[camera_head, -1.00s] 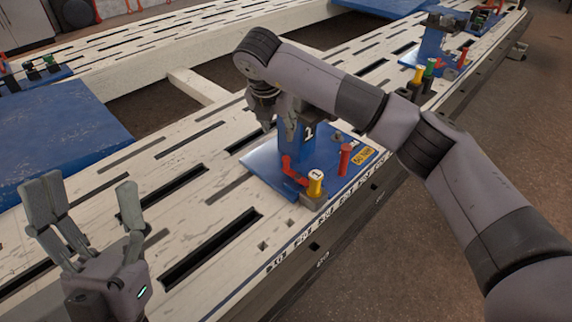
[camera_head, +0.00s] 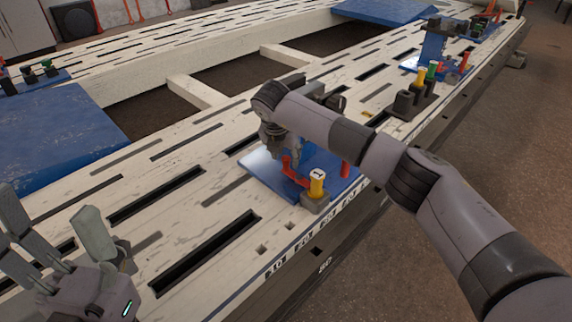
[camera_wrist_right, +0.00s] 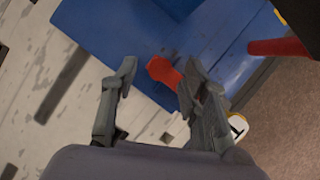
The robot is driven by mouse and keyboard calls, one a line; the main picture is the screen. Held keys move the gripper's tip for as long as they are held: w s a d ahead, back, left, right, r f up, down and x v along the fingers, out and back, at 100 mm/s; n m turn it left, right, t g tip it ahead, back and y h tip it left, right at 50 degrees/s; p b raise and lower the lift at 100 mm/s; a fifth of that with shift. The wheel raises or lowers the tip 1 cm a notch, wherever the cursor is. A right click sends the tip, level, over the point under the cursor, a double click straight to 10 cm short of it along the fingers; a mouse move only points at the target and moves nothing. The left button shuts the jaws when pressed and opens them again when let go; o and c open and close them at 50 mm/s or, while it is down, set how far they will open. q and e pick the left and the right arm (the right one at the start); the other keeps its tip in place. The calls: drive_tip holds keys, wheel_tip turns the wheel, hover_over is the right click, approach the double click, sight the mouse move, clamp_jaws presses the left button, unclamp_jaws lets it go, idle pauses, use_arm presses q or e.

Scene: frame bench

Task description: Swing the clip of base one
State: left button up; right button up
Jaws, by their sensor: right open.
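Base one is a blue plate (camera_head: 258,178) with a blue upright, now mostly hidden behind my right arm. A red lever (camera_head: 290,170) stands at its front, beside a yellow knob marked 1 (camera_head: 317,181) on a grey block. Dark parts (camera_head: 336,102) show behind my arm; I cannot tell whether they are the clip. My right gripper (camera_wrist_right: 158,80) is open over the plate. In the right wrist view the red lever's end (camera_wrist_right: 162,69) shows between its fingers, partly behind the right finger; contact is unclear. My left gripper (camera_head: 48,212) is open and empty at lower left.
A second red post (camera_head: 345,169) stands right of the lever; a red bar also shows in the right wrist view (camera_wrist_right: 278,47). Another blue base (camera_head: 434,50) stands farther along the slotted white bench (camera_head: 130,190). The bench left of base one is clear.

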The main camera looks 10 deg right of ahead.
sight(296, 173)
drive_tip(key=shift+b+x, duration=0.35)
drive_tip(key=shift+x, duration=1.05)
clamp_jaws()
